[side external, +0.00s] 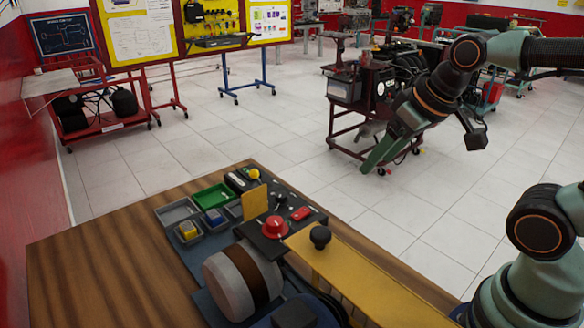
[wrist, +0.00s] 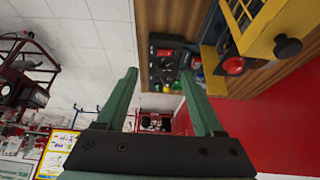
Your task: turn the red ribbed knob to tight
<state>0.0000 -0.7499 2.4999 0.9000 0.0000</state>
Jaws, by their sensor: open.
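The red knob (side external: 275,227) sits on a dark panel on the wooden table in the side external view. It looks round and wider at its base; its ribs and any tight mark are too small to make out. It also shows in the wrist view (wrist: 233,65), right of the right finger. My gripper (side external: 369,166) is raised beyond the table's far edge, well apart from the knob, with its fingers pointing down and left. In the wrist view my gripper (wrist: 159,74) has its two green fingers spread wide with nothing between them.
A yellow frame (side external: 345,268) with a black knob (side external: 320,237) stands right of the red knob. A yellow upright plate (side external: 255,202), a red switch (side external: 301,213) and a striped cylinder (side external: 242,280) are close by. Small bins hold coloured blocks. The table's left part is clear.

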